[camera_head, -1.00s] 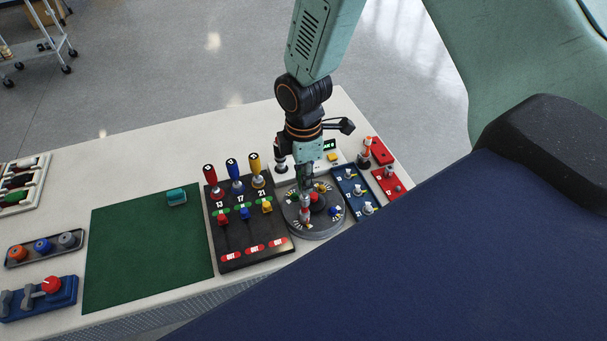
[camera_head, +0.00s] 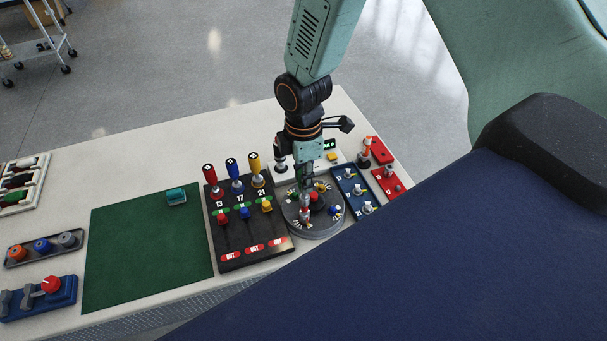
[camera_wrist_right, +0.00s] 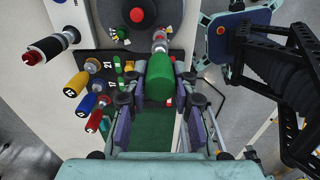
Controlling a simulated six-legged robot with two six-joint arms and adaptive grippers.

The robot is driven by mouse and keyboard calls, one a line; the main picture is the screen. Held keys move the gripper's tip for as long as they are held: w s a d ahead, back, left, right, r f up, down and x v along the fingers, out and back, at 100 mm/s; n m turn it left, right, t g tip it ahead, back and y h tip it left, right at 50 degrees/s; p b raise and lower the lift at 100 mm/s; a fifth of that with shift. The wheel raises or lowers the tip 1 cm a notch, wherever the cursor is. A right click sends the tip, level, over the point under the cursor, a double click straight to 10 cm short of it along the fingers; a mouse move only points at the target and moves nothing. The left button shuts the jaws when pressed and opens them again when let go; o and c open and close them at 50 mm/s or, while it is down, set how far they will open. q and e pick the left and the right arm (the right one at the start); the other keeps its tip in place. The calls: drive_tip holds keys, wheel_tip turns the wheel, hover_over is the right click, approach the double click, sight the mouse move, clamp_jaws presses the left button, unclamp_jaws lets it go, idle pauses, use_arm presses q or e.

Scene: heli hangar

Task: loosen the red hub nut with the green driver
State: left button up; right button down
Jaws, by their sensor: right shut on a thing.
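My right gripper (camera_head: 306,186) is over the round grey hub disc (camera_head: 318,230), its arm coming in from the top. In the right wrist view it (camera_wrist_right: 160,98) is shut on the green driver (camera_wrist_right: 160,82), gripping the thick green handle. The driver's metal shaft (camera_wrist_right: 159,42) points away from the wrist, down toward the disc. A red round nut (camera_wrist_right: 137,15) sits at the disc's middle, beside the shaft in that view; it also shows in the head view (camera_head: 315,197). The driver's tip is partly hidden, and I cannot tell what it touches. My left gripper is out of view.
A black board (camera_head: 228,242) with red, blue and yellow drivers stands left of the disc. Blue (camera_head: 347,177) and red (camera_head: 384,177) plates with small fittings lie to its right.

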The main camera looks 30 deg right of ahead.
drive_tip(key=shift+r+p, duration=1.55)
drive_tip(key=shift+r, duration=0.05)
wheel_tip(320, 180, up, 4)
drive_tip(key=p, duration=0.4)
drive_tip(key=shift+f, duration=0.1)
